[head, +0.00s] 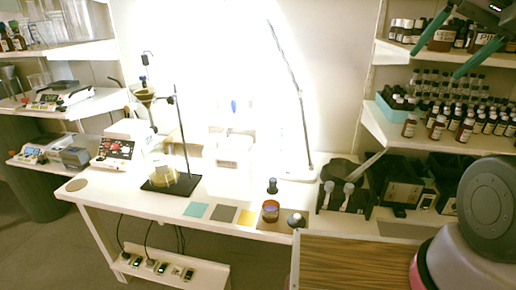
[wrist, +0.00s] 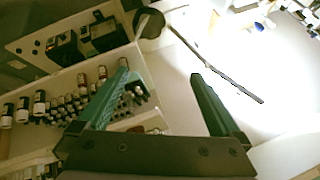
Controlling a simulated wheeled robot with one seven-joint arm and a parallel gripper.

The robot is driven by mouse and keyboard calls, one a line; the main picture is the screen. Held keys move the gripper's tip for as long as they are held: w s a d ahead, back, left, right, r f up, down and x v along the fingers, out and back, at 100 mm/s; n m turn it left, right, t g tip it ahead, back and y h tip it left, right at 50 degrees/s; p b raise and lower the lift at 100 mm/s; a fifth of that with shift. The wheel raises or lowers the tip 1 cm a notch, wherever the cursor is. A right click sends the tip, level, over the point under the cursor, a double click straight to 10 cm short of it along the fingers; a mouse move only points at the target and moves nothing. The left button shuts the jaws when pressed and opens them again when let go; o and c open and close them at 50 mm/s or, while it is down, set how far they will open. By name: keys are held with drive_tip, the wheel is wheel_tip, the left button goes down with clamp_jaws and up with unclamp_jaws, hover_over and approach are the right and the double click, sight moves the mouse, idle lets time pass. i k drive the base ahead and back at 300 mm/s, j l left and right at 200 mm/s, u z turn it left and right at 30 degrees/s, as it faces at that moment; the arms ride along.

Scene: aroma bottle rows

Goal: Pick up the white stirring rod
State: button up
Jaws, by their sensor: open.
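A pale rod, which looks like the white stirring rod (head: 371,162), leans up and to the right out of a dark round cup (head: 338,170) at the right end of the white table. In the wrist view a pale strip beside the dark cup (wrist: 149,23) may be the same rod, but I cannot tell for sure. My gripper (head: 435,65) is open and empty at the upper right of the head view, in front of the bottle shelves, above and right of the rod and apart from it. Its two green fingers are spread in the wrist view (wrist: 158,72).
Shelves of small dark bottles (head: 465,130) stand at the right, with black boxes (head: 400,185) below. A black holder with white-topped items (head: 347,197) stands before the cup. A thin lamp arm (head: 290,75) rises to its left. A wooden surface (head: 350,262) lies in front.

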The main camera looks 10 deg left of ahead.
sight(250, 101)
drive_tip(key=j+u, duration=0.1)
drive_tip(key=j, duration=0.3)
drive_tip(key=i+j+u, duration=0.1)
drive_tip(key=j, duration=0.25)
drive_tip(key=i+j+u, duration=0.1)
drive_tip(key=j, duration=0.3)
drive_tip(key=i+j+u, duration=0.1)
drive_tip(key=j, duration=0.25)
drive_tip(key=i+j, duration=0.2)
drive_tip(key=j, duration=0.15)
drive_tip(key=j+u, duration=0.05)
